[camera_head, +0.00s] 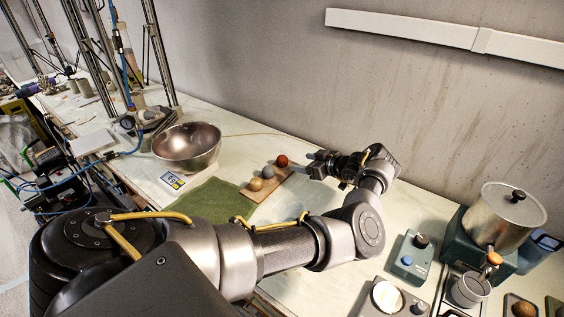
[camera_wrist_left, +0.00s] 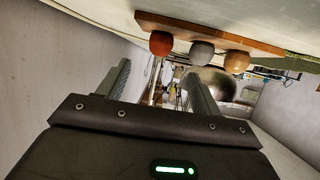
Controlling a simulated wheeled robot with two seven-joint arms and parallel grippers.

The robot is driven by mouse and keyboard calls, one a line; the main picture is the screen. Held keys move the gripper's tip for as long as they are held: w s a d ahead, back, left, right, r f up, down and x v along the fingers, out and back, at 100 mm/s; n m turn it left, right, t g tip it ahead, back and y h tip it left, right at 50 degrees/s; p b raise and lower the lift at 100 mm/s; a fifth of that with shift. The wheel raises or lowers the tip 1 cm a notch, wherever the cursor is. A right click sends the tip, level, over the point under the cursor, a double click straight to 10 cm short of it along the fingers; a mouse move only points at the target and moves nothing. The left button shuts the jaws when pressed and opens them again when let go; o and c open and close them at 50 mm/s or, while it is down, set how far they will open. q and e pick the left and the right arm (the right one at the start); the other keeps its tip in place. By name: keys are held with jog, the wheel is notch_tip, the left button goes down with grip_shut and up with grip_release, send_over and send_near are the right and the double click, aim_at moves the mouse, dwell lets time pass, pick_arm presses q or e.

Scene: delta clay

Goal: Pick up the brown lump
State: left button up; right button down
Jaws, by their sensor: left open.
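Three round lumps sit in a row on a wooden board (camera_wrist_left: 180,25). The red-brown lump (camera_head: 282,160) is at the far end, a grey lump (camera_head: 268,172) is in the middle and a tan-brown lump (camera_head: 255,184) is at the near end. In the wrist view the red-brown lump (camera_wrist_left: 161,43), grey lump (camera_wrist_left: 202,52) and tan lump (camera_wrist_left: 237,61) show beyond the fingers. My left gripper (camera_head: 314,163) is open and empty, just right of the red-brown lump, its fingers pointing left. Another brown lump (camera_head: 523,309) lies at the bottom right. My right gripper is out of view.
A green cloth (camera_head: 212,200) lies left of the board. A metal bowl (camera_head: 187,146) on a scale stands behind it. A steel pot (camera_head: 504,213), a control box (camera_head: 412,257) and a small metal cup (camera_head: 469,290) stand at right. The wall runs behind the bench.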

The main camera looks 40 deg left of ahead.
aim_at(285, 159)
pick_arm(q)
jog(key=x, duration=0.3)
jog(key=shift+a+f, duration=0.2)
jog(key=shift+a, duration=0.55)
jog(key=b+x, duration=0.1)
jog(key=x, duration=0.3)
jog(key=shift+a+f, duration=0.1)
jog(key=shift+a, duration=0.1)
jog(key=shift+d, duration=0.15)
jog(key=shift+c, duration=0.9)
jog(key=c, duration=0.9)
